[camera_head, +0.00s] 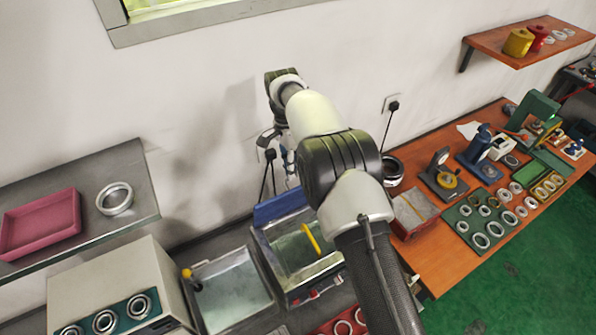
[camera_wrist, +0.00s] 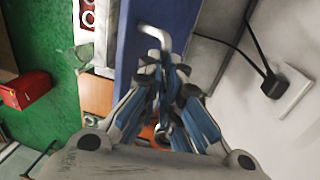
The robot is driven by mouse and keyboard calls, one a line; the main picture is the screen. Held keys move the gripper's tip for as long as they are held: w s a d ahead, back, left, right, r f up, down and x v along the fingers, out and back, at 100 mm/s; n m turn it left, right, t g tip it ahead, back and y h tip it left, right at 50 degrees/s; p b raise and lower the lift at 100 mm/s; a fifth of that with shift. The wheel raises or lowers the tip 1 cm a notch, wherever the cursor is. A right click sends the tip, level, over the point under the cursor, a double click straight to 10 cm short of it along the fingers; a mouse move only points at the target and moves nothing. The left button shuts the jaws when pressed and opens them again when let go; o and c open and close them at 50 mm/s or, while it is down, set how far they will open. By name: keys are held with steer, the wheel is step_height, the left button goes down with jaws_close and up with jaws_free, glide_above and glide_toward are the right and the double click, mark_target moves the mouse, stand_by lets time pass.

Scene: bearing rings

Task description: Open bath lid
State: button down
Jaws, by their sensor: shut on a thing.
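The bath (camera_head: 262,250) stands on the bench left of my arm, with its inside in view and a yellow piece (camera_head: 312,238) over it. Its blue lid (camera_head: 280,207) is raised at the back edge, by the wall. In the wrist view, the blue lid (camera_wrist: 150,15) runs up and down beside the wall, and a bent metal handle (camera_wrist: 153,33) sticks out from it. My gripper (camera_wrist: 165,72) is shut on the handle. In the head view, my gripper (camera_head: 288,160) is above the lid, partly hidden by my arm.
An open basin (camera_head: 232,292) with a yellow knob (camera_head: 187,273) is left of the bath. A wall socket (camera_head: 391,103) with a black plug and cable is behind my arm. A wooden table (camera_head: 440,265) with rings and tools is at the right. A shelf (camera_head: 130,220) is at the left.

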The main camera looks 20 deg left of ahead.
steer(key=shift+s+f, duration=0.2)
steer(key=shift+f, duration=0.75)
steer(key=c, duration=1.9)
jaws_free()
steer(key=shift+a, duration=0.1)
steer(key=shift+c, duration=0.2)
steer(key=shift+o, duration=1.3)
steer(key=shift+w+a+f, duration=0.2)
steer(key=shift+w+a, duration=0.2)
steer(key=shift+w, duration=0.15)
step_height(320, 180, up, 11)
steer(key=shift+s+d+f, duration=0.2)
